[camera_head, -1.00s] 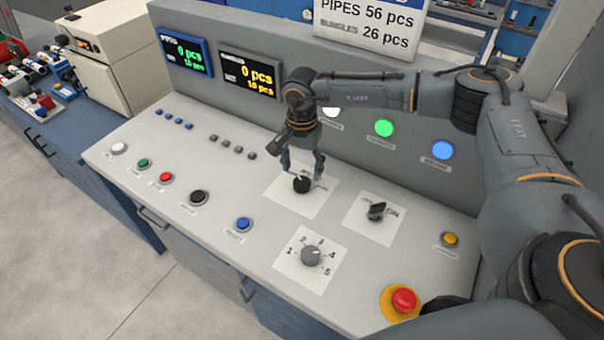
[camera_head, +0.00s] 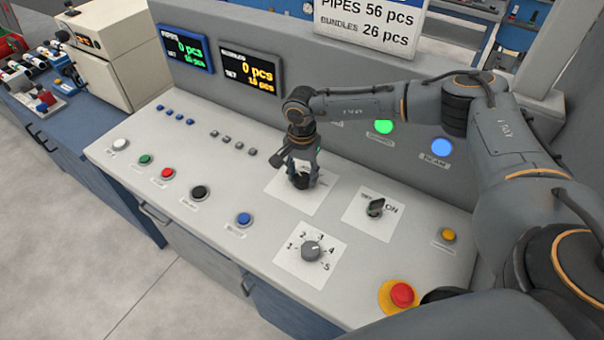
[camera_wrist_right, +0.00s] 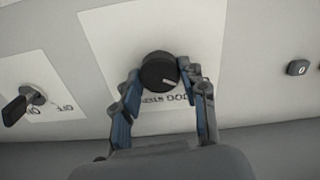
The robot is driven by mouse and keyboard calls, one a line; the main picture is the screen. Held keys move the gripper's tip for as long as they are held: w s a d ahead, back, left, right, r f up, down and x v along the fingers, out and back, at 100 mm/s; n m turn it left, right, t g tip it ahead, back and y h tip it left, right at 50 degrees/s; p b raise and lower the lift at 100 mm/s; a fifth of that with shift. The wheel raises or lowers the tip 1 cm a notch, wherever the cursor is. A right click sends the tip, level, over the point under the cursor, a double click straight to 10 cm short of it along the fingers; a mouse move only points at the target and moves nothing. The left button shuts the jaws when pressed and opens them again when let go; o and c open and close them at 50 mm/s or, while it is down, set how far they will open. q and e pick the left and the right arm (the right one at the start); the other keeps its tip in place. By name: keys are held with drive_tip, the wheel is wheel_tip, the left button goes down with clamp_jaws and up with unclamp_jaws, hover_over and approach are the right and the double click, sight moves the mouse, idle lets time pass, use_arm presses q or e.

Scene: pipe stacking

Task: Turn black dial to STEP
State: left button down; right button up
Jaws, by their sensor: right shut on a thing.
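The black dial (camera_wrist_right: 158,72) sits on a white label plate (camera_wrist_right: 110,40) in the right wrist view. A light pointer line shows on its face, and the lettering beside it is partly covered and hard to read. My right gripper (camera_wrist_right: 162,84) has its two fingers on either side of the dial, shut on it. In the head view my right gripper (camera_head: 302,178) points down over the dial's plate (camera_head: 285,195) and hides most of the dial. My left gripper is not in view.
A grey numbered knob (camera_head: 311,251) and a black ON switch (camera_head: 376,207) are nearby. A red emergency button (camera_head: 402,294) stands at the front right. Coloured buttons, such as a blue one (camera_head: 244,219), line the left. Two displays (camera_head: 250,72) are behind.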

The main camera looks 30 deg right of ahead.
drive_tip(key=shift+m, duration=0.3)
drive_tip(key=m+b, duration=0.2)
drive_tip(key=shift+f+m, duration=0.15)
drive_tip(key=shift+m, duration=0.25)
drive_tip(key=m+b, duration=0.2)
drive_tip(key=m, duration=0.2)
drive_tip(key=shift+m, duration=0.3)
drive_tip(key=m+b, duration=0.2)
drive_tip(key=m, duration=0.2)
drive_tip(key=shift+b, duration=0.3)
drive_tip(key=shift+r+m+b, duration=0.2)
drive_tip(key=shift+m+b, duration=0.35)
drive_tip(key=shift+m, duration=1.25)
drive_tip(key=o, duration=1.1)
drive_tip(key=shift+o, duration=0.2)
